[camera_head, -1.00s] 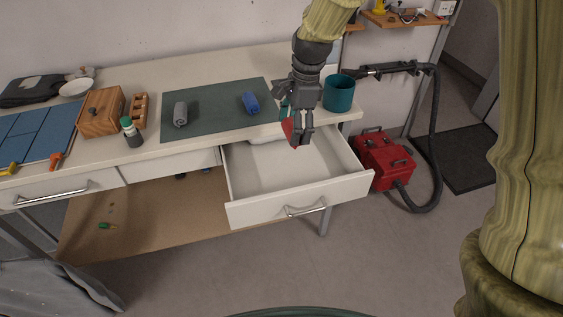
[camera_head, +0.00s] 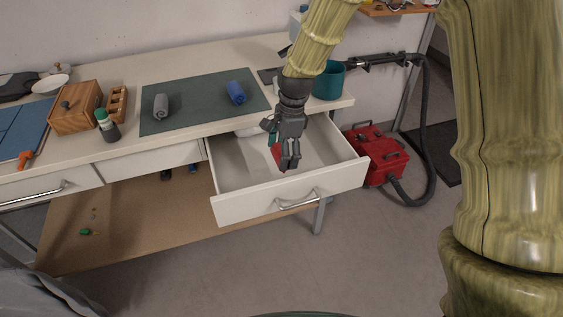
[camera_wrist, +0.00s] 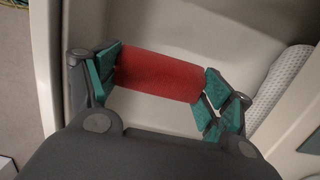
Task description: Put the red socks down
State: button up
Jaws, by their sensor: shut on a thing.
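The red socks (camera_wrist: 158,75) are a rolled red bundle, held between the green pads of my gripper (camera_wrist: 160,80) in the wrist view. In the head view my gripper (camera_head: 287,160) points down inside the open white drawer (camera_head: 245,208), and a little of the red socks (camera_head: 276,153) shows beside its fingers. The drawer floor (camera_wrist: 190,28) lies behind the socks in the wrist view. I cannot tell whether the socks touch it. A white textured item (camera_wrist: 282,88) lies in the drawer beside the socks.
A green mat (camera_head: 200,103) on the desk bears a grey roll (camera_head: 160,106) and a blue roll (camera_head: 236,92). A teal cup (camera_head: 329,82) stands at the desk's right end. A red vacuum (camera_head: 376,152) stands on the floor right of the drawer.

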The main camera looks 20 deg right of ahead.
jog(key=shift+f, duration=2.3)
jog(key=shift+f, duration=0.1)
jog(key=o, duration=1)
jog(key=r, duration=0.4)
jog(key=d+r, duration=0.1)
jog(key=r, duration=0.7)
jog(key=shift+d+r, duration=0.1)
jog(key=shift+d, duration=0.3)
